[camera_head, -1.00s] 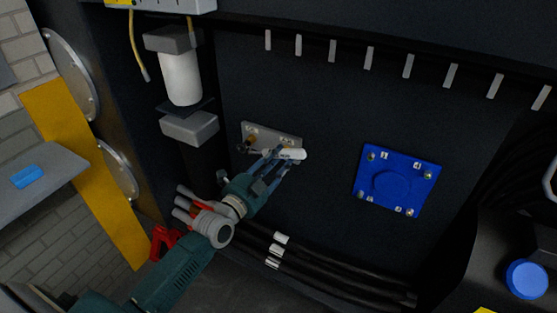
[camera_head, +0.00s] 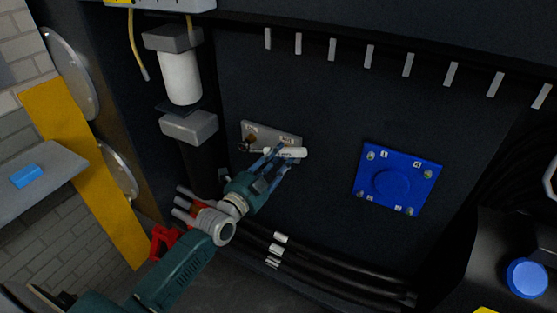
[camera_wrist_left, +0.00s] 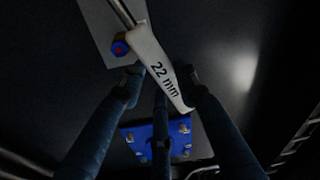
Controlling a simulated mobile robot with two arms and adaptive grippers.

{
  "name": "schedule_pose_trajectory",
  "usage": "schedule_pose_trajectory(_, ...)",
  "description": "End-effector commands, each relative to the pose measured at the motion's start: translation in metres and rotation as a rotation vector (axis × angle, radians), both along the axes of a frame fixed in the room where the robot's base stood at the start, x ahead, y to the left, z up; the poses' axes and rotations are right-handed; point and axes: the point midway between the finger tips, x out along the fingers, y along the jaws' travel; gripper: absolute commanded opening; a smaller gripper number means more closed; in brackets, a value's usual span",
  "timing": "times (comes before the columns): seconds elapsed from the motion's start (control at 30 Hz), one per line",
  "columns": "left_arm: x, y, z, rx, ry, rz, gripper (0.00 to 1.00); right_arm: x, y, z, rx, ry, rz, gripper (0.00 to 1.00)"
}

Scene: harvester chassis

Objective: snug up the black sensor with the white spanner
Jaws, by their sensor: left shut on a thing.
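My left gripper (camera_head: 279,158) is shut on the white spanner (camera_head: 297,153), in front of the grey plate (camera_head: 268,132) on the dark wall. In the left wrist view the spanner (camera_wrist_left: 163,72) reads "22 mm", and its head lies by a shiny metal rod (camera_wrist_left: 123,12). I cannot tell whether the head is around the rod or just beside it. A small dark part (camera_head: 243,148), likely the black sensor, sits at the plate's lower left, below a brass-coloured fitting (camera_head: 250,139). A blue-and-red hex part (camera_wrist_left: 119,48) shows beside the spanner head. My right gripper is out of view.
A blue square plate (camera_head: 390,183) with corner bolts is on the wall to the right. A white filter cylinder (camera_head: 181,77) hangs at upper left. Black hoses (camera_head: 320,265) run below. A grey shelf (camera_head: 45,185) holds a blue block (camera_head: 26,176).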

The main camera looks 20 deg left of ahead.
Motion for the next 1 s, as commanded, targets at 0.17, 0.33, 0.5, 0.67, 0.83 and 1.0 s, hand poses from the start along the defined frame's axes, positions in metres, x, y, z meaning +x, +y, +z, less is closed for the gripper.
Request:
schedule_pose_trajectory(0.17,0.006,-0.001,0.002,-0.001,-0.004,-0.001,0.00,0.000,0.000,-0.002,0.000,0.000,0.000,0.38)
schedule_pose_trajectory(0.33,0.011,-0.001,0.001,0.000,-0.004,0.000,0.00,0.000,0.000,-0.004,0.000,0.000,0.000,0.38)
schedule_pose_trajectory(0.5,0.016,-0.001,0.002,0.001,-0.005,0.001,0.00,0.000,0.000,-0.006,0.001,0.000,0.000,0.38)
schedule_pose_trajectory(0.67,0.019,-0.001,0.002,0.000,-0.005,0.001,0.00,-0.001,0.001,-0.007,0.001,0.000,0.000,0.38)
schedule_pose_trajectory(0.83,0.019,-0.002,0.002,0.000,-0.004,0.000,0.00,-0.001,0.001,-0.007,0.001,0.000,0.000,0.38)
schedule_pose_trajectory(1.0,0.019,-0.002,0.000,0.007,-0.004,0.000,0.00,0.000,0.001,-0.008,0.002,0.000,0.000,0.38)
